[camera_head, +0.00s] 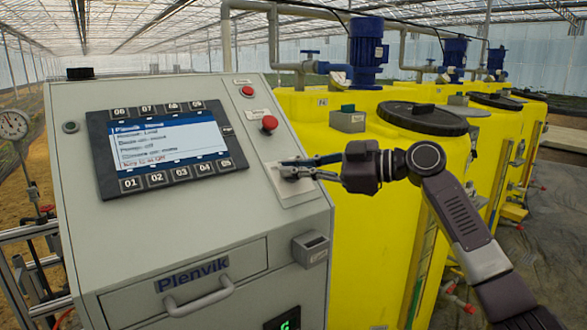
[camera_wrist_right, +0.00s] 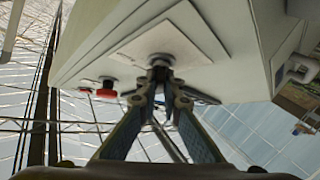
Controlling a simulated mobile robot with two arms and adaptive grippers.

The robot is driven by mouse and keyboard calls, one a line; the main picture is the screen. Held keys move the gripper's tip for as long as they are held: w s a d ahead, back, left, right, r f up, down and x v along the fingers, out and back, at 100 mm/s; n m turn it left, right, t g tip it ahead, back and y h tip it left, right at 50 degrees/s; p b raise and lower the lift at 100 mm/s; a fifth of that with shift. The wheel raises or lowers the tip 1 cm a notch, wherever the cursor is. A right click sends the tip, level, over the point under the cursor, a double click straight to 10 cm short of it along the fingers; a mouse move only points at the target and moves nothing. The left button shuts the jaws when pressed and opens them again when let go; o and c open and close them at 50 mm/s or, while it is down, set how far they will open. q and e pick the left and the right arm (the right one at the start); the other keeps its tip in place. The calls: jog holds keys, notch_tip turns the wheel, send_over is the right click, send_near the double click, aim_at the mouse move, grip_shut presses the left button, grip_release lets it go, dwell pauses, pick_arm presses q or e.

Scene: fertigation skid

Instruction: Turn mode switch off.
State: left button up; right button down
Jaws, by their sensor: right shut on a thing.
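The mode switch (camera_wrist_right: 161,60) is a small dark knob on a light square plate (camera_head: 297,193) at the right side of the grey control panel's sloped face. My right gripper (camera_head: 284,168) reaches in from the right, with its fingers at the plate. In the right wrist view, my right gripper (camera_wrist_right: 160,76) has its fingertips closed together around the knob. The fingers hide most of the switch, so its pointer position cannot be told. My left gripper is not in view.
A red button (camera_head: 269,124) sits above the plate, with a smaller red one (camera_head: 247,91) higher up. A screen (camera_head: 168,145) with numbered keys is to the left. A drawer handle (camera_head: 199,298) sticks out below. Yellow tanks (camera_head: 370,215) stand close on the right.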

jog(key=c, duration=2.1)
grip_release()
jog(key=v, duration=1.2)
